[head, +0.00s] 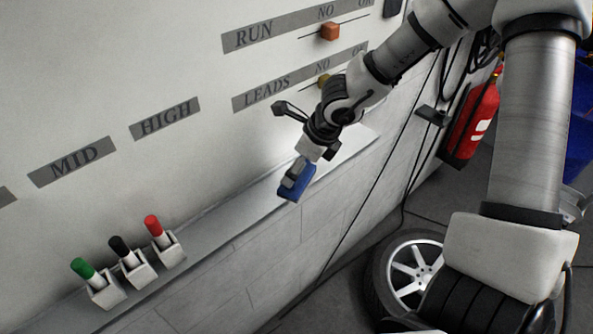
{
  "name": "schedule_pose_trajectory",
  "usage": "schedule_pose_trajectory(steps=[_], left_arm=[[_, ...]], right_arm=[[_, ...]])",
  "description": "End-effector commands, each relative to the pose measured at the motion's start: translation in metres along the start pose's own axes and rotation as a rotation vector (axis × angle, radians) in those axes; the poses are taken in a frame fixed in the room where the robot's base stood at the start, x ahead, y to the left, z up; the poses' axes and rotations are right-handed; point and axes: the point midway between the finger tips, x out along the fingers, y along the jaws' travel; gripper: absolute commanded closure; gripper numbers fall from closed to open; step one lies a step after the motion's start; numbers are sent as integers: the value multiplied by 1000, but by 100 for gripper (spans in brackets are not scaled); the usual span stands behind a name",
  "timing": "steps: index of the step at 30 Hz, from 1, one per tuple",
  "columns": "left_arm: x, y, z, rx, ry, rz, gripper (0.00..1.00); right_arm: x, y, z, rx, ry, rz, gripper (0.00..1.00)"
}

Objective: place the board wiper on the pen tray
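The blue board wiper (299,189) is in my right gripper (296,177), whose arm comes in from the right. The gripper's fingers are closed about the wiper, and its far side is partly hidden by them. The wiper is tilted and overlaps the front edge of the pen tray in the picture; I cannot tell whether it touches the tray. The pen tray (232,218) is a long pale ledge along the bottom of the whiteboard. My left gripper is not in view.
Green (83,268), black (120,246) and red (154,226) markers stand in holders at the tray's left part. The tray between them and the wiper is bare. An orange slider block (330,31) is on the board. A fire extinguisher (472,122) and a wheel (408,268) are at right.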

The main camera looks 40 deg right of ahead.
Motion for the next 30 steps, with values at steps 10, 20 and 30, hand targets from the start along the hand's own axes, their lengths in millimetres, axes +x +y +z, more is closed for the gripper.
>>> schedule_pose_trajectory(steps=[10, 20, 30], left_arm=[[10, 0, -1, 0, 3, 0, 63], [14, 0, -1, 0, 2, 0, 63], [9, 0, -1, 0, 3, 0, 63]], right_arm=[[7, 2, -3, 0, 0, 0, 49], [13, 2, -6, -1, 0, 0, 0], [7, 2, -3, 1, 0, 0, 0]])
